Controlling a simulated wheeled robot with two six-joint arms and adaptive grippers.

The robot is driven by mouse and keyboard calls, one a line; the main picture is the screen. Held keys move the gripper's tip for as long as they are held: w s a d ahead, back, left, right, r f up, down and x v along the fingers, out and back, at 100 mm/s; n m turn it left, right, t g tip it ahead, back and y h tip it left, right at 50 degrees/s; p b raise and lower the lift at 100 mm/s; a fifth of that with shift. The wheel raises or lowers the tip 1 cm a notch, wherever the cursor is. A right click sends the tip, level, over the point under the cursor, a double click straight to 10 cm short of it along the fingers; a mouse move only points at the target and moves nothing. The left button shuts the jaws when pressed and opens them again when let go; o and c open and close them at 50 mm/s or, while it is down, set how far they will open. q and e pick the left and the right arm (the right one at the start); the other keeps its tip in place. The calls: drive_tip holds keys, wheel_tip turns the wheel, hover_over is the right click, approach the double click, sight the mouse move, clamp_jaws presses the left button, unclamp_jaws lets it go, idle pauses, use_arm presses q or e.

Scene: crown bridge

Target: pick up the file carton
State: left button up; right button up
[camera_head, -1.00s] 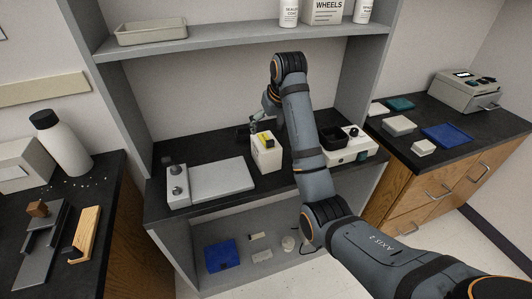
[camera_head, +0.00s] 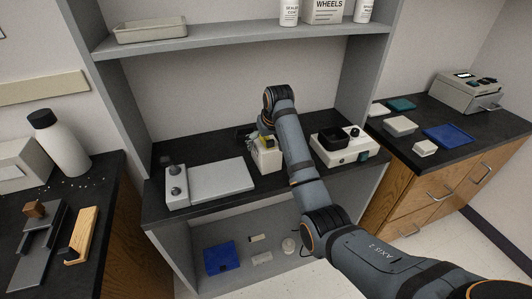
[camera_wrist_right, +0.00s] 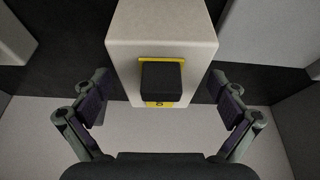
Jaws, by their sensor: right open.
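A white carton (camera_head: 268,160) with a yellow mark on top, which looks like the file carton, stands on the black counter in the middle bay. It also shows in the right wrist view (camera_wrist_right: 160,30), with a black block and a yellow label on its face. My right gripper (camera_wrist_right: 160,95) is open, one finger on each side of the carton's near end, with gaps between. In the head view the right gripper (camera_head: 259,137) is at the carton's top, partly hidden by my arm. My left gripper is not in view.
A grey slab device with knobs (camera_head: 220,179) lies left of the carton. A white device with a black cup (camera_head: 345,150) stands to its right. Shelf sides flank the bay, with an upper shelf (camera_head: 240,40) above. A blue box (camera_head: 221,258) sits below.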

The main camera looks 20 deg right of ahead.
drive_tip(key=c, duration=1.4)
drive_tip(key=shift+r, duration=0.1)
drive_tip(key=shift+c, duration=0.5)
drive_tip(key=shift+r, duration=0.55)
drive_tip(key=v, duration=0.5)
drive_tip(key=a+p+v, duration=0.1)
drive_tip(key=v, duration=0.2)
drive_tip(key=shift+s, duration=0.45)
drive_tip(key=s+a+r+p, duration=0.1)
drive_tip(key=s+r+p, duration=0.3)
drive_tip(key=s+p, duration=0.6)
drive_tip(key=shift+a+r+p, duration=0.25)
drive_tip(key=shift+p, duration=0.7)
